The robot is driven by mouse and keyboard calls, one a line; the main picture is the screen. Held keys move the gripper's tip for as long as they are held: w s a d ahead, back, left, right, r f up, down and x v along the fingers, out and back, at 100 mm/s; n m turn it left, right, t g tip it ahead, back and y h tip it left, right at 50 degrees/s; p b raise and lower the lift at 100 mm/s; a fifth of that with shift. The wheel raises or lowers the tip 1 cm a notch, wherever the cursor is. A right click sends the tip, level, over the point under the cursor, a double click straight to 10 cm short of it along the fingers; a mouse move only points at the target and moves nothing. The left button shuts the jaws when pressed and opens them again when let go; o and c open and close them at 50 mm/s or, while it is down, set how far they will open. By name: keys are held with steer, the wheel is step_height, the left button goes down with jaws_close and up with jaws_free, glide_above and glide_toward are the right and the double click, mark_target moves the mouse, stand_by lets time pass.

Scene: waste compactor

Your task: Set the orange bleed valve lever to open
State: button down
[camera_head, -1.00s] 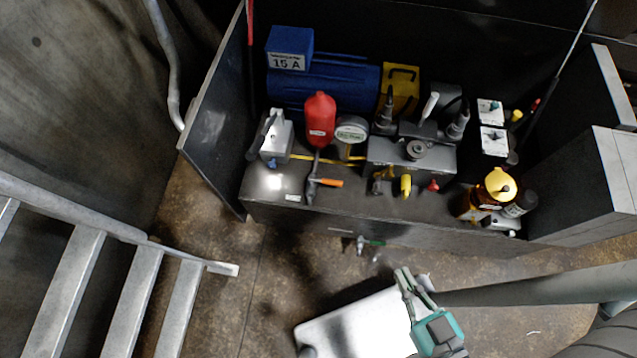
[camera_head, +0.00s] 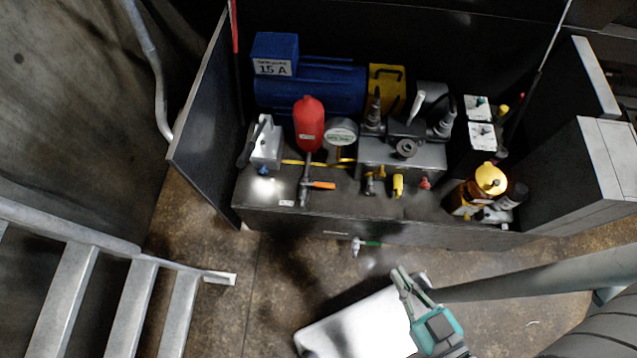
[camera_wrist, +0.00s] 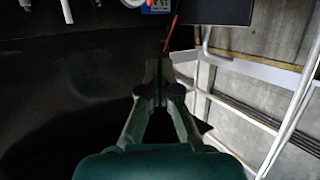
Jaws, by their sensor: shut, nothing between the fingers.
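The orange lever (camera_head: 322,185) shows in the head view at the front of the bench unit, left of centre. It sticks out to the right from a grey vertical pipe fitting (camera_head: 304,190) below the red cylinder (camera_head: 309,122). My gripper (camera_head: 404,278) is in front of and below the bench, to the right of the lever and well apart from it. Its fingers are closed together and empty, as the wrist view (camera_wrist: 160,88) also shows. The orange lever cannot be made out in the wrist view.
The bench (camera_head: 300,222) carries a gauge (camera_head: 341,132), a yellow handle (camera_head: 398,186), a red knob (camera_head: 425,183) and bottles at right. A green-handled valve (camera_head: 370,243) protrudes from the front. A dark side panel (camera_head: 205,125) stands left. Metal stairs (camera_head: 120,300) are lower left.

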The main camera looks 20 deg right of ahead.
steer(key=c, duration=1.4)
jaws_free()
steer(key=shift+w+f, duration=0.1)
steer(key=shift+f, duration=0.05)
steer(key=o, duration=0.3)
steer(key=w+f+g, duration=0.1)
steer(key=w+f, duration=0.1)
steer(key=f, duration=0.1)
steer(key=w+f+n, duration=0.1)
steer(key=w+f, duration=0.1)
steer(key=f, duration=0.2)
steer(key=w+d+f+n+g, duration=0.1)
steer(key=w+f, duration=0.1)
steer(key=f, duration=0.2)
steer(key=shift+w+f+g+h, duration=0.15)
steer(key=shift+f+g+h, duration=0.05)
steer(key=shift+g+h, duration=0.1)
steer(key=n+g+y, duration=0.3)
steer(key=n+g, duration=0.5)
steer(key=n, duration=0.2)
glide_toward(327, 185)
steer(key=x, duration=0.8)
steer(key=shift+f, duration=0.3)
jaws_close()
